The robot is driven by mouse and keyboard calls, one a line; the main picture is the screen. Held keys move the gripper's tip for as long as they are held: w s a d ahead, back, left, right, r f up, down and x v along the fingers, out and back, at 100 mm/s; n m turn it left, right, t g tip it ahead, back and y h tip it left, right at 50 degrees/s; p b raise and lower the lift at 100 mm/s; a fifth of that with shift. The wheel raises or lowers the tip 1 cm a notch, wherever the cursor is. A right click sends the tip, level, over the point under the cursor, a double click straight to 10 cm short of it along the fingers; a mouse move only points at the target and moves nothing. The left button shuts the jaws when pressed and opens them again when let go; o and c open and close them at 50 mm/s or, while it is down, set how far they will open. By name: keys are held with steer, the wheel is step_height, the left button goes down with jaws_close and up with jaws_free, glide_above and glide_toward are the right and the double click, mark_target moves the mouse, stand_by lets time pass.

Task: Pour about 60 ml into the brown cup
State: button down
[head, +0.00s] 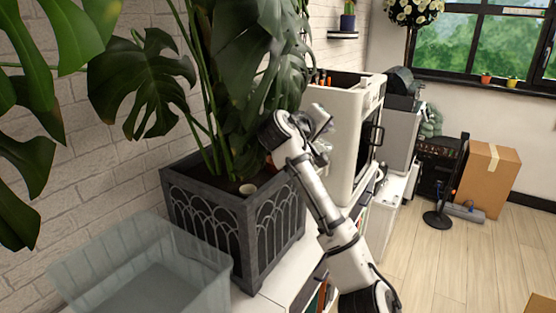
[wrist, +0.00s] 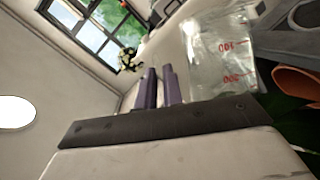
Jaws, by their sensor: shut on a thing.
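My gripper (wrist: 160,88) is shut on a clear measuring beaker (wrist: 222,55) with red 100 and 200 marks. In the wrist view the beaker shows beside the fingers; in the head view it is a small clear shape (head: 321,117) at the end of my arm, and looks tilted. Its liquid level cannot be made out. An orange-brown rounded thing (wrist: 298,84), possibly the brown cup, is cut off at the right edge of the wrist view, apart from the fingers.
The dark planter (head: 205,215) holds a large leafy plant (head: 140,80) whose leaves hang close to my arm. A translucent bin (head: 205,285) stands in front. A white machine (head: 335,130) stands just behind my gripper. The floor (head: 430,265) at right is partly clear.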

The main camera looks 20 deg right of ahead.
steer(key=shift+a, duration=0.1)
steer(key=shift+w+a+r, duration=0.15)
steer(key=shift+w, duration=0.05)
steer(key=shift+w+a+r+n+h+p, duration=0.35)
steer(key=shift+a+r+n, duration=0.2)
steer(key=shift+n, duration=0.25)
stand_by(1.9)
